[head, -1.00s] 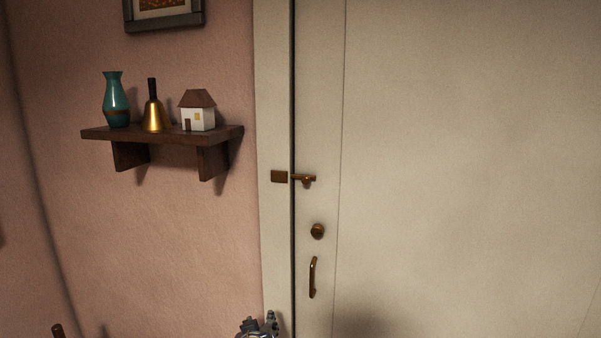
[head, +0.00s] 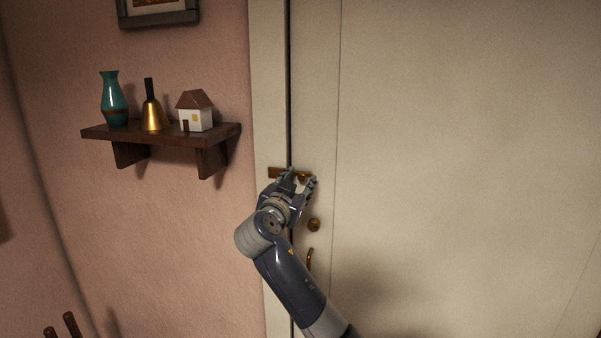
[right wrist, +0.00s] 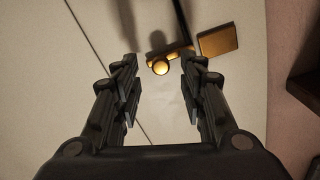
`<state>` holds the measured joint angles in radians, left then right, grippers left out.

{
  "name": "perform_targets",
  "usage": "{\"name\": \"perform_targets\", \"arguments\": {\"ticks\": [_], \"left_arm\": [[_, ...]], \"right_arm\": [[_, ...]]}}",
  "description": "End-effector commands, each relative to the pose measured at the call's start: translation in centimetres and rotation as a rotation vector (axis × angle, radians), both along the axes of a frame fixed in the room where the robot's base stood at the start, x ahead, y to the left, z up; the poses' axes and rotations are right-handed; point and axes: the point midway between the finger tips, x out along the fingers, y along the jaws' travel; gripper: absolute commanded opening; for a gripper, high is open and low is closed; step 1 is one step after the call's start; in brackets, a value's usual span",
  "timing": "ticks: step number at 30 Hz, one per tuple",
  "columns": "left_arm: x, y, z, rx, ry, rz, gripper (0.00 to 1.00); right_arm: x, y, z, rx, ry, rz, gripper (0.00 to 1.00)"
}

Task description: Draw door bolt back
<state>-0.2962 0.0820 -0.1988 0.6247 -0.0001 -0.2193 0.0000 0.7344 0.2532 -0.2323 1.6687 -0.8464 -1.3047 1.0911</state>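The brass door bolt (head: 304,176) sits high on the cream door (head: 450,150), its bar reaching left toward the catch plate (head: 273,172) on the frame. My right gripper (head: 301,177) is raised in front of the bolt and partly covers it. In the right wrist view the fingers (right wrist: 159,75) are spread, with the round bolt knob (right wrist: 161,67) between and just beyond their tips. The catch plate (right wrist: 218,40) lies outside the fingers there. The gripper is open and holds nothing. My left gripper is not in view.
A round brass knob (head: 313,225) and a pull handle (head: 310,260) are below the bolt, the handle partly behind my arm.

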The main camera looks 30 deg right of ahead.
Motion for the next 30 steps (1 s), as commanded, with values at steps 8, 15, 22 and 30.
{"name": "perform_targets", "arguments": {"ticks": [8,15,22,30], "left_arm": [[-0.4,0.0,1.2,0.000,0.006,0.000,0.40],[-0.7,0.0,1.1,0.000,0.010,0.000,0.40],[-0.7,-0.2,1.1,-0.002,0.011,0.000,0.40],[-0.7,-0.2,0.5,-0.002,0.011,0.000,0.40]], "right_arm": [[1.7,-2.0,0.0,0.000,0.001,0.001,0.38],[1.9,-2.1,-0.1,0.001,0.000,0.001,0.38],[1.9,-2.1,-0.1,0.001,0.000,0.001,0.00],[1.2,-2.7,-0.4,0.004,-0.001,0.002,0.00]]}}
